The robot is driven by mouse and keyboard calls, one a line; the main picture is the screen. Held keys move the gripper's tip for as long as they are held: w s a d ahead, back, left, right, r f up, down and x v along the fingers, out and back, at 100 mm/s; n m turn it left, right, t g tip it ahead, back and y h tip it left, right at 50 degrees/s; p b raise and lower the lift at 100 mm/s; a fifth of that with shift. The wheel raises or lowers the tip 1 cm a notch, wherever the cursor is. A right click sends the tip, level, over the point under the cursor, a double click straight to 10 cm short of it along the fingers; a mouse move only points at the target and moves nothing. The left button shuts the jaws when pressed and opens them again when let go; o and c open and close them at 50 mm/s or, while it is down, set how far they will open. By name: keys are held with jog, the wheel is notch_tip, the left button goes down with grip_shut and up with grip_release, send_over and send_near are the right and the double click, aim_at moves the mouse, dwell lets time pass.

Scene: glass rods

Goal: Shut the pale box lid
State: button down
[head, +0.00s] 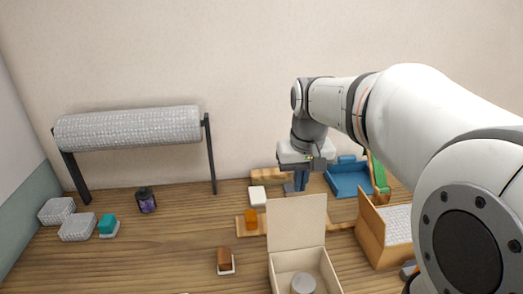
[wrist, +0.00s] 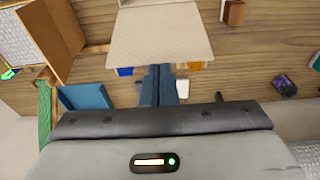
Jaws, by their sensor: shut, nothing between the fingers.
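The pale box (head: 322,272) stands open at the bottom of the head view, with a round whitish item (head: 303,283) inside. Its pale lid (head: 297,222) stands about upright at the box's far side. The lid also shows at the top of the wrist view (wrist: 160,35). My gripper (head: 301,186) is behind the lid, near its top edge. In the wrist view its blue-grey fingers (wrist: 158,70) are together and empty, with their tips by the lid's edge. I cannot tell whether they touch it. The box's lower front is cut off in the head view.
A wooden box with wrapping (head: 371,235) stands right of the pale box. A blue tray (head: 350,180) is behind it. An orange block (head: 251,219) and a brown block (head: 224,256) are left. A wrap roll (head: 130,128) hangs on a stand.

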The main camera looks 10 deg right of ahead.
jog(key=w+r, duration=0.3)
jog(key=w, duration=0.6)
jog(key=s+f+p, duration=0.2)
jog(key=s+f, duration=0.1)
jog(key=f, duration=0.5)
jog(key=shift+d+f+g+p, duration=0.15)
jog(key=shift+f+g+p, duration=0.15)
jog(key=shift+g+p, duration=0.1)
jog(key=shift+s, duration=0.2)
